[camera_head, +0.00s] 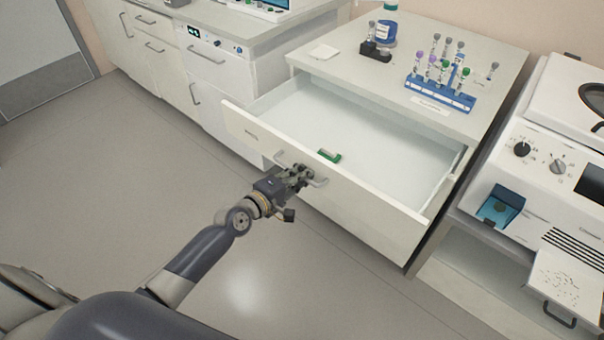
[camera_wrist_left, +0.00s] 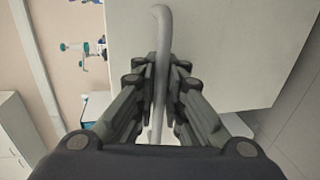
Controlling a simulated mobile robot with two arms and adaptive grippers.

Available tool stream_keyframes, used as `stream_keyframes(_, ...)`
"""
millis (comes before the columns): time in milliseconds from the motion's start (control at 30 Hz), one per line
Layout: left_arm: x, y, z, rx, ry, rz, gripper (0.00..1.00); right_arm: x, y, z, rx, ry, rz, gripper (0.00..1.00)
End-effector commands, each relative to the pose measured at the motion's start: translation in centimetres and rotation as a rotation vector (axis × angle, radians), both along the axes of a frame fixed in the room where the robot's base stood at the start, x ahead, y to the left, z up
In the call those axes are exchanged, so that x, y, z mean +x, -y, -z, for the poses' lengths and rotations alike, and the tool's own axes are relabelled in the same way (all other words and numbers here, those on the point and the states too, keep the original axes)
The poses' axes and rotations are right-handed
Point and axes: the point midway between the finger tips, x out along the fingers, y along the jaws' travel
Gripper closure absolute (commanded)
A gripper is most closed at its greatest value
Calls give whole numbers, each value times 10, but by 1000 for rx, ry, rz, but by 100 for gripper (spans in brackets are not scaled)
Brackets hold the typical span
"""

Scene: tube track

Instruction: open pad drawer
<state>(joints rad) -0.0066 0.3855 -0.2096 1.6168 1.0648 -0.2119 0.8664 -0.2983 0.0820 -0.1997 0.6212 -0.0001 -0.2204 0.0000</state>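The pad drawer (camera_head: 250,132) is a white drawer pulled well out of the bench, so its inside shows in the head view. A small green and white item (camera_head: 329,155) lies in it near the front. My left gripper (camera_head: 300,172) is at the drawer handle (camera_head: 318,183) in the middle of the drawer front. In the left wrist view the handle (camera_wrist_left: 162,40) runs between the two fingers (camera_wrist_left: 160,95), which are closed around the bar. My right gripper is not in view.
A white machine (camera_head: 560,150) stands close to the right of the drawer. The floor (camera_head: 120,180) at left is clear.

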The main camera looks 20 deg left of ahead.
Motion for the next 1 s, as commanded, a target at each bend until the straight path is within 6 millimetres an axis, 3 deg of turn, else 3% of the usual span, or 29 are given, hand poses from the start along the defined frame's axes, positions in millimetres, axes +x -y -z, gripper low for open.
stream_keyframes(467,-7,-3,-2,0,0,0,83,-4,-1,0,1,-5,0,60)
stream_keyframes(1000,-95,-35,-20,4,-2,1,83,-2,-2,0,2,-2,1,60)
